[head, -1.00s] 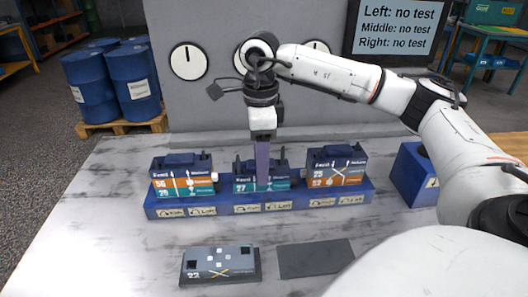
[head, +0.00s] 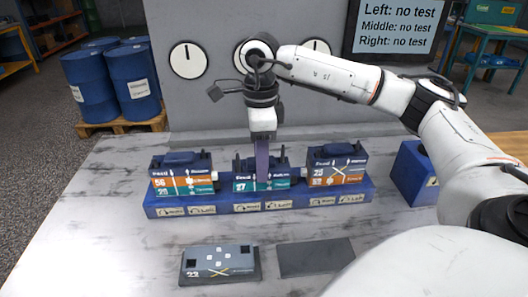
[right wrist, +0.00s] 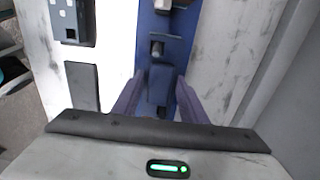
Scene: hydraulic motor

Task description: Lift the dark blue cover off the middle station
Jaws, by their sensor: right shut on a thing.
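The middle station (head: 245,184), a dark blue and teal block marked 27, stands on a long blue base (head: 225,209) between two similar stations. My right gripper (head: 262,178) points straight down onto it in the head view. In the right wrist view its two purple fingers stand either side of the dark blue cover (right wrist: 160,85) and are shut on it. The cover appears still seated on the station; I see no clear gap below it. The fingers hide part of the station's front and top. My left gripper is not in view.
The left station (head: 180,177) and right station (head: 337,173) stand close on either side. A blue box (head: 412,172) stands at right. A dial wall rises behind.

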